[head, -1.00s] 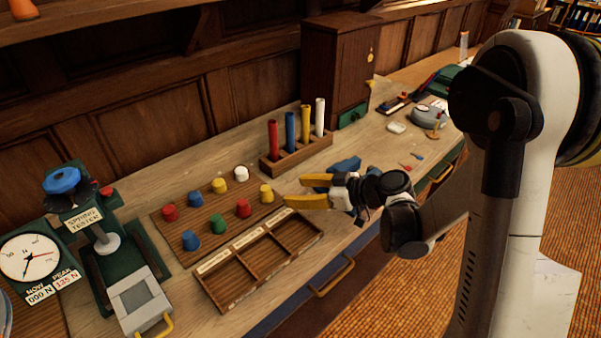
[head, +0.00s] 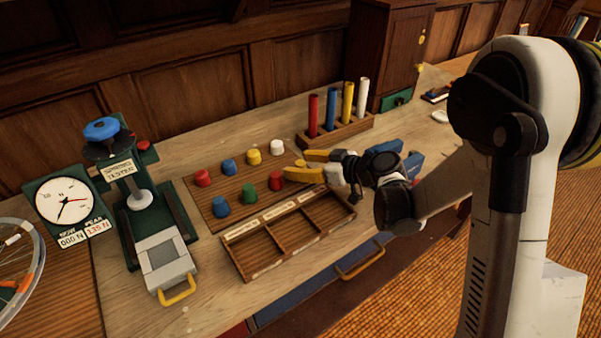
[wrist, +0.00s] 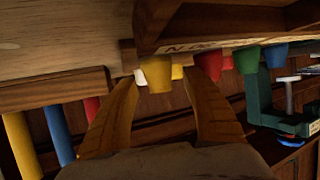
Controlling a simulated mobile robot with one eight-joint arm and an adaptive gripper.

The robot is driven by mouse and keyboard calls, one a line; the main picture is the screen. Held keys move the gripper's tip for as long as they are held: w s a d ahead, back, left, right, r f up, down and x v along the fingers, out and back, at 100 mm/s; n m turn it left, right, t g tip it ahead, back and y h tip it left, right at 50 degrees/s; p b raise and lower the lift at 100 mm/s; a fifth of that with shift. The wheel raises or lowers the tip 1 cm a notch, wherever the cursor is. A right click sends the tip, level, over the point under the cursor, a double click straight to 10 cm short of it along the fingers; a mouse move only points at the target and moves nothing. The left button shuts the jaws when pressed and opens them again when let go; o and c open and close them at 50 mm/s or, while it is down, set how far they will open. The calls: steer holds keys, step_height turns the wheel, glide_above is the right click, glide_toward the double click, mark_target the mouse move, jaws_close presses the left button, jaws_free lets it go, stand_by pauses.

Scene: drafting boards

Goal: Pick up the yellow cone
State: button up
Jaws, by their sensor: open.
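Two yellow cones show on the wooden peg board (head: 200,205). One yellow cone (head: 254,156) is in the back row, in plain view. My gripper is open and empty.
Red (head: 275,181), green (head: 249,193), blue (head: 221,206) and white (head: 277,147) cones share the board. A compartment tray (head: 290,238) lies in front. A rack of upright cylinders (head: 335,132) stands behind right. The spring tester (head: 140,200) stands at left.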

steer(key=shift+s+r, duration=0.1)
jaws_close()
steer(key=shift+r, duration=0.1)
